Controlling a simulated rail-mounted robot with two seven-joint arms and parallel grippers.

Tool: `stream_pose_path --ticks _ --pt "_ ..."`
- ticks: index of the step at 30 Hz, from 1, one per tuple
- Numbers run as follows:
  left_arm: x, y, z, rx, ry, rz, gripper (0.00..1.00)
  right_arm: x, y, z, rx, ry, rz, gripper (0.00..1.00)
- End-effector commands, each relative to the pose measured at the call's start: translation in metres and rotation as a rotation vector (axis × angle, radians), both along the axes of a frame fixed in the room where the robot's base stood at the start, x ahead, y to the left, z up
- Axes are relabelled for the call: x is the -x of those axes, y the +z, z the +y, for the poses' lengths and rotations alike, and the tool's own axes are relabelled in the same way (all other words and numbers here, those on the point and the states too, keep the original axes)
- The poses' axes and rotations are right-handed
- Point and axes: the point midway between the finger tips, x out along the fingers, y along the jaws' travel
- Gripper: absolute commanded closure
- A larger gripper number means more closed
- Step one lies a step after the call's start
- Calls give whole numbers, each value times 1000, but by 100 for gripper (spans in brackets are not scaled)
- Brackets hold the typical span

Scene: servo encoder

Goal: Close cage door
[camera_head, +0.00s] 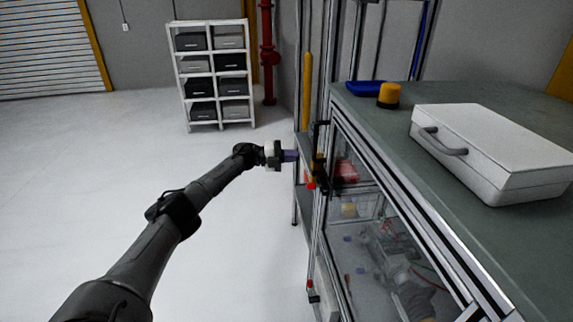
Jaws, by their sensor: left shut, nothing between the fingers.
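The cage (352,158) stands on the right, with an aluminium frame and a clear panel (365,245) on the side facing the aisle. Which part is the door, and how far it stands open, I cannot tell for certain. A black handle-like fitting (321,160) sits at the cage's far upright edge. My left gripper (291,156) is shut and empty, just left of that fitting. Whether it touches the cage I cannot tell. My right gripper is not in view.
A white case (490,150), a yellow-orange cylinder (389,95) and a blue tray (366,87) sit on the cage's grey-green top. A shelf with dark bins (213,75) and a red pipe (268,50) stand behind. The floor on the left is clear.

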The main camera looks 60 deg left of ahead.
Motion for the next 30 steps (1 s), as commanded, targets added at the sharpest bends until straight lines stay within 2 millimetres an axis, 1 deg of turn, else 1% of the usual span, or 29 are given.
stream_pose_path --ticks 1,3,6,12,16,21,28,30 --pt "12 1 9 -2 5 4 100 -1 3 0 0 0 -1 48" --pt "25 1 17 -2 5 4 100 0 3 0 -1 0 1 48" --pt "41 2 28 -3 5 3 100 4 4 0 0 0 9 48" --pt "65 3 43 -1 5 0 100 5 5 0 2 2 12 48" --pt "74 3 49 -1 4 -1 100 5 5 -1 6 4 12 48" --pt "79 3 53 -1 4 -1 100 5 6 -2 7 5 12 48" --pt "80 3 53 3 4 -1 100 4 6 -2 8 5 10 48" --pt "78 3 56 3 24 2 100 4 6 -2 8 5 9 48"
